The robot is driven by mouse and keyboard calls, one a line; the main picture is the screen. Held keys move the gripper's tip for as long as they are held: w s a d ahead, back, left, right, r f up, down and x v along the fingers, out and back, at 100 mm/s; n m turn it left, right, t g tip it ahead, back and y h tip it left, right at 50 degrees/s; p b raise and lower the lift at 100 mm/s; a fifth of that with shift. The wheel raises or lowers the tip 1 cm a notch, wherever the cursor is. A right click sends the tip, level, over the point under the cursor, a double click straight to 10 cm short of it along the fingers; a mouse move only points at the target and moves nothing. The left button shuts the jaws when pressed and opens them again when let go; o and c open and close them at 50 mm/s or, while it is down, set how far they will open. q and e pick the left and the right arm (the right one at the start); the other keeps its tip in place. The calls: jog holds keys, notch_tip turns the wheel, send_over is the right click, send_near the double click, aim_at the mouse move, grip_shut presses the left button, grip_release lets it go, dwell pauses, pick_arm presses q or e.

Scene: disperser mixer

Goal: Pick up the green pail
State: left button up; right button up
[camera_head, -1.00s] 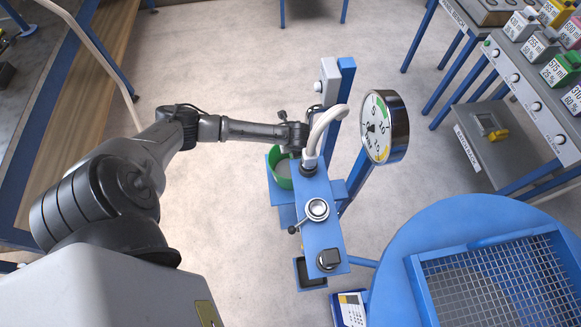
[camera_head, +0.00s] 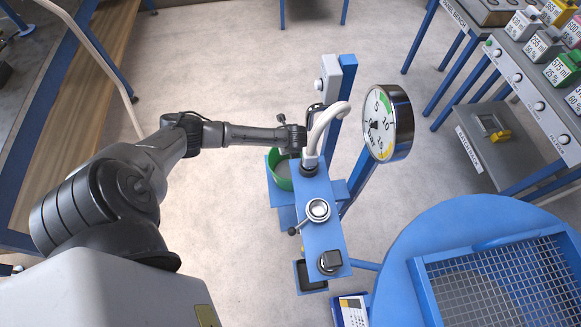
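The green pail (camera_head: 283,183) stands on the low blue base of the mixer stand, partly hidden by the blue mixer head (camera_head: 322,238) and by my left arm's end. Its rim and part of its grey inside show. My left arm reaches in from the left, and my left gripper (camera_head: 299,138) is just above the far side of the pail, beside the pale curved hose (camera_head: 322,128). Its fingers are hidden or too small to make out, so I cannot tell whether they touch the pail. My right gripper is not in view.
A round dial gauge (camera_head: 381,125) stands right of the mixer. A blue round table with a wire grid (camera_head: 495,285) fills the lower right. Benches with labelled containers (camera_head: 563,68) stand at the right. A wooden-topped bench (camera_head: 70,110) is at the left. The floor behind the mixer is clear.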

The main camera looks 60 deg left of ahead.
pick_arm(q)
jog(key=shift+f, duration=0.2)
dwell(0.5)
grip_shut()
dwell(0.3)
jog(key=shift+w+r, duration=0.1)
dwell(0.8)
